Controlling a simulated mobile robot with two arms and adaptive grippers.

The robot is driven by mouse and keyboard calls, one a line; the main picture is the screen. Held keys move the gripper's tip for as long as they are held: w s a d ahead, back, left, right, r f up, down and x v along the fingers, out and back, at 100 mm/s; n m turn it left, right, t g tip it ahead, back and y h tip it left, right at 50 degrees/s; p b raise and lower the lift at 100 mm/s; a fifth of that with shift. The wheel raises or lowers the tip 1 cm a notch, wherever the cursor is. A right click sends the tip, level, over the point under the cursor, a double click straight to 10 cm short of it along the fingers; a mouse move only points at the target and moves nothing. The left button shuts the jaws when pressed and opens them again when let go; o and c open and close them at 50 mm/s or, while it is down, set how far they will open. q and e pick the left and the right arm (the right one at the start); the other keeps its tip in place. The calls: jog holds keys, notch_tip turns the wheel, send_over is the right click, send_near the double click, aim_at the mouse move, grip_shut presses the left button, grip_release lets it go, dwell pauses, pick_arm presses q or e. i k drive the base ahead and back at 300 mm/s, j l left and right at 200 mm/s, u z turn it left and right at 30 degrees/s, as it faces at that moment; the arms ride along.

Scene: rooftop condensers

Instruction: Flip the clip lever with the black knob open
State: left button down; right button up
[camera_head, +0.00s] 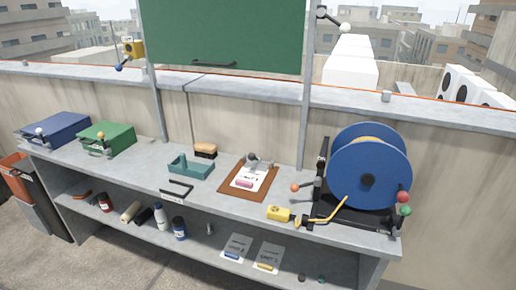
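A brown clipboard (228,196) lies on the grey bench top, right of the middle. A white sheet with writing and a pink item lie on it. At its far edge is a small grey clip (262,163) with a dark knob (251,156) that looks black. The clip is too small to tell how its lever stands. Neither of my grippers is in view.
A teal tray (190,168) and a brush (205,150) are left of the clipboard. A blue reel (370,165) with several coloured knobs stands on the right, near a yellow block (278,213). Blue (62,127) and green (112,139) boxes stand on the left.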

aim_at(253, 162)
jog(key=i+l, duration=0.3)
jog(key=i, duration=0.25)
jog(key=i+l+u, duration=0.1)
jog(key=i+l, duration=0.2)
jog(key=i, duration=0.25)
